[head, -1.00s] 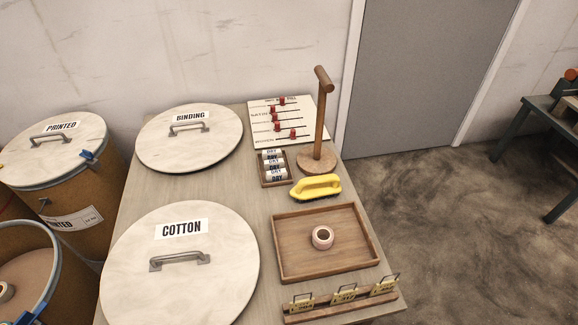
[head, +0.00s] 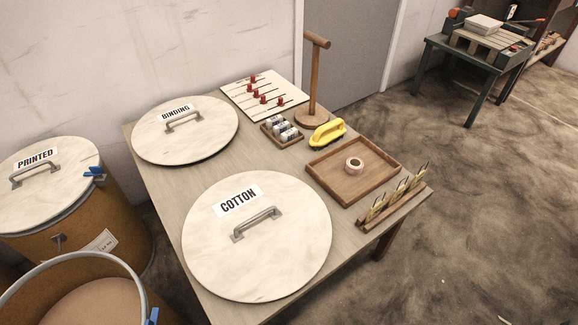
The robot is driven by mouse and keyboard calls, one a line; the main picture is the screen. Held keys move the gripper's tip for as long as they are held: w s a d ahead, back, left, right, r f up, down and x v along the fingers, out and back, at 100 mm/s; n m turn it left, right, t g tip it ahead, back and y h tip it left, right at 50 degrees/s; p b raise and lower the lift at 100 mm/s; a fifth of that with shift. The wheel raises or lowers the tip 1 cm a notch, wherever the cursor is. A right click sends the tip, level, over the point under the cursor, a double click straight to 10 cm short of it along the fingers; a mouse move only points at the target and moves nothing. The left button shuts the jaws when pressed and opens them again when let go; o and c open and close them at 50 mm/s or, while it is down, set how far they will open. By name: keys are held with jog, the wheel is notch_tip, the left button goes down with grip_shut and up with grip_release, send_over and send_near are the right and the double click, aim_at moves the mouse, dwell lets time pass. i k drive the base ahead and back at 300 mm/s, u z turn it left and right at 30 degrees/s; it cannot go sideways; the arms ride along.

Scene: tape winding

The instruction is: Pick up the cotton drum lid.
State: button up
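The cotton drum lid (head: 280,262) is a large round pale disc with a black-on-white COTTON label (head: 239,200). It lies flat on the near part of the wooden table (head: 172,221). A grey bar handle (head: 257,223) stands up from its middle. My gripper is not in view.
The binding lid (head: 190,146) lies farther back on the table. A tray with a tape roll (head: 354,165), a yellow-handled tool (head: 327,133), a wooden stand (head: 313,85) and a card rack (head: 395,205) occupy the right side. An open drum (head: 75,300) and the printed drum (head: 119,217) stand left.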

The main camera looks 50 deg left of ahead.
aim_at(255, 237)
jog(key=k, duration=0.4)
jog(key=u, duration=2.15)
jog(key=i, duration=0.5)
jog(key=u, duration=0.05)
